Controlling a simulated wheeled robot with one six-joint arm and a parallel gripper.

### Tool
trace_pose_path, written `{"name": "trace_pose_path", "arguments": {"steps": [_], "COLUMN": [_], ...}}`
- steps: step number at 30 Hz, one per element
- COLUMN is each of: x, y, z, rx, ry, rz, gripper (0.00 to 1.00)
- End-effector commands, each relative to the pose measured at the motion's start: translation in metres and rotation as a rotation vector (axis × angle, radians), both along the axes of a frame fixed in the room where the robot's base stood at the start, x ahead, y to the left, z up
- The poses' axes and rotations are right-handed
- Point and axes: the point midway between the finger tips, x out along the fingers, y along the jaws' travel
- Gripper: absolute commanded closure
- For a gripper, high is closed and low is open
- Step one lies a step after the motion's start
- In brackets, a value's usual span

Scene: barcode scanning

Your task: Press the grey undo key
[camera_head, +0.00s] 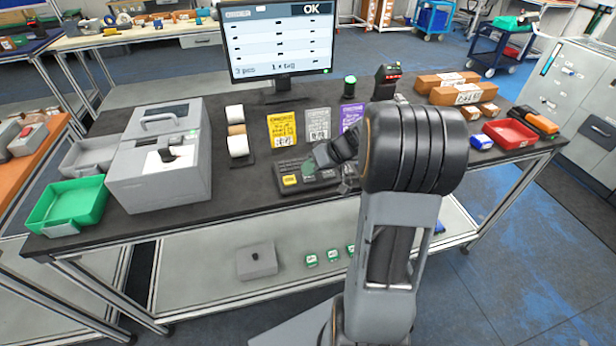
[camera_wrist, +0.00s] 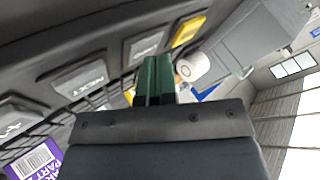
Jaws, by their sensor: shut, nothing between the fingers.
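A dark keypad (camera_head: 283,188) lies on the black bench top, partly hidden by my arm. In the wrist view it shows a yellow key (camera_wrist: 188,30) at one end, then a grey key (camera_wrist: 145,43) with a blurred label. I cannot read which grey key is undo. My gripper (camera_head: 308,168) is over the keypad near the yellow key (camera_head: 290,180). Its green fingers (camera_wrist: 158,78) are together and hold nothing. I cannot tell whether they touch a key.
Yellow (camera_head: 282,130), grey (camera_head: 317,125) and purple (camera_head: 351,115) cards stand behind the keypad. A monitor (camera_head: 278,42) showing OK stands farther back. Label rolls (camera_head: 238,146) and a grey printer (camera_head: 160,180) are left. Cartons (camera_head: 446,82) and a red tray (camera_head: 510,134) are right.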

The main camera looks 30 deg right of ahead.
Motion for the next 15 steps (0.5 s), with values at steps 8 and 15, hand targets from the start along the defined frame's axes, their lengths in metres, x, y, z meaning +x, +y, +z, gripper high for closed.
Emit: {"name": "trace_pose_path", "arguments": {"steps": [8,15], "x": [-0.0003,-0.0001], "y": [0.0001,0.0000], "z": [-0.0003,0.0066], "rx": [0.000,0.000], "ry": [0.001,0.001], "rz": [0.001,0.001], "gripper": [1.00,1.00]}}
